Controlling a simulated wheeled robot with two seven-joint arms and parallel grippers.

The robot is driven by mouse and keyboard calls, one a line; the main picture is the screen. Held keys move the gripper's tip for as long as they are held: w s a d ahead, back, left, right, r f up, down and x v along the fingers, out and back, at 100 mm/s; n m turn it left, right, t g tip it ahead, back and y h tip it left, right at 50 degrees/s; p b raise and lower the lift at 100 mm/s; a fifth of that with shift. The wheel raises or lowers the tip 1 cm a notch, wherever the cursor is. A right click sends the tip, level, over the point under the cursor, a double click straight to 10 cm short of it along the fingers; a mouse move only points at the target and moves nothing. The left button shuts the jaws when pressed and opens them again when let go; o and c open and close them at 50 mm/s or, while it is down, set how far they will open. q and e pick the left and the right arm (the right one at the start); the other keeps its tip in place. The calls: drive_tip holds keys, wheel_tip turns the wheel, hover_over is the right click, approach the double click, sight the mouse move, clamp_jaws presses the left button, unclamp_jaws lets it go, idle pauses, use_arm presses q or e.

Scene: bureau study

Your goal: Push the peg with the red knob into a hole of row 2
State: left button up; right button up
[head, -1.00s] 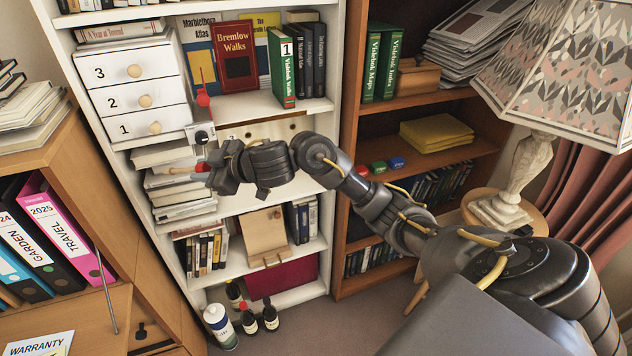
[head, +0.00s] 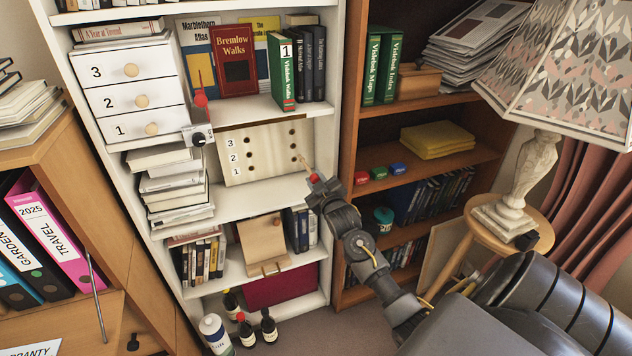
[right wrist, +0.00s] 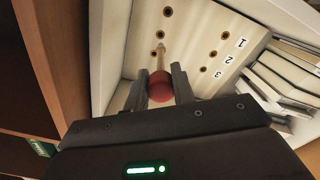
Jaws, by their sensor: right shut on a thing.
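The peg board (head: 265,152) stands on a middle shelf of the white bookcase, with rows marked 3, 2, 1 from top to bottom and holes in columns. My right gripper (head: 318,184) is in front of its right end, shut on the red knob (head: 314,178) of the peg. The pale shaft (head: 304,165) points at the board. In the right wrist view the red knob (right wrist: 160,87) sits between the fingers. The shaft tip appears between the row 2 hole (right wrist: 161,34) and row 3 hole (right wrist: 153,52); whether it touches the board is unclear. My left gripper is out of view.
Stacked books (head: 175,190) lie left of the board. A small box with a red lever (head: 200,134) is at the shelf edge above. The bookcase's right upright (head: 335,130) is close to my gripper. A lamp (head: 560,75) stands at right.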

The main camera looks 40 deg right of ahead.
sight(310, 171)
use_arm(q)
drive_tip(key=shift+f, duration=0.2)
use_arm(e)
drive_tip(key=shift+w, duration=0.15)
